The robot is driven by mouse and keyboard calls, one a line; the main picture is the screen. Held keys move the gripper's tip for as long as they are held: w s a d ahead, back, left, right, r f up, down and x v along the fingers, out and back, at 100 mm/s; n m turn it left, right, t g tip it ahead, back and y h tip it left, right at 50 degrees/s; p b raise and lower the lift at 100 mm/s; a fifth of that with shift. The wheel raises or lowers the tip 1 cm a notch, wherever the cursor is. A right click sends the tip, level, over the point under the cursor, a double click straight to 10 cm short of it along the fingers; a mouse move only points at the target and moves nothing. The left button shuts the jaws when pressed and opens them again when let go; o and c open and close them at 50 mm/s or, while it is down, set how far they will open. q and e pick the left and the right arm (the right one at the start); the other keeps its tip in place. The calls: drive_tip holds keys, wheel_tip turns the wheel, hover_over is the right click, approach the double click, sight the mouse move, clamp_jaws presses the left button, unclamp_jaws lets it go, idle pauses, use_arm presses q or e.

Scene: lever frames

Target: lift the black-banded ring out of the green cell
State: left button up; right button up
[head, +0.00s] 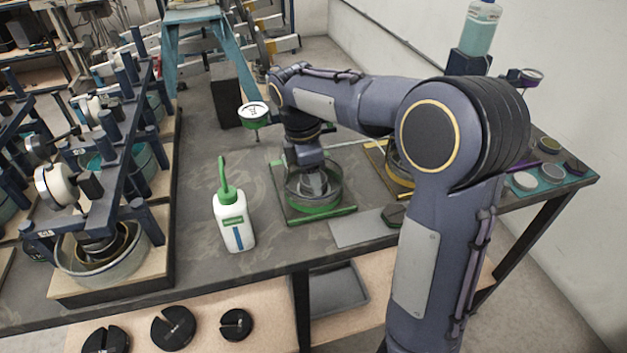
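The green cell (293,214) stands on the table, a clear round dish on a base with green edges. My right gripper (313,186) reaches down into this dish from above. Its fingertips are hidden by the dish wall and the gripper's own body, so I cannot tell whether it is open or shut. I cannot make out a black-banded ring in the cell; the gripper covers the middle of the dish. My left gripper is not in view.
A white bottle with a green spout (233,216) stands left of the cell. A gauge with a green rim (255,115) rises behind it. A yellow-edged cell (378,150) is partly behind my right arm. Blue lever frames (122,150) crowd the left. A flat grey plate (362,228) lies front right.

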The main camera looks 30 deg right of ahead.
drive_tip(key=c, duration=0.6)
drive_tip(key=shift+r, duration=0.1)
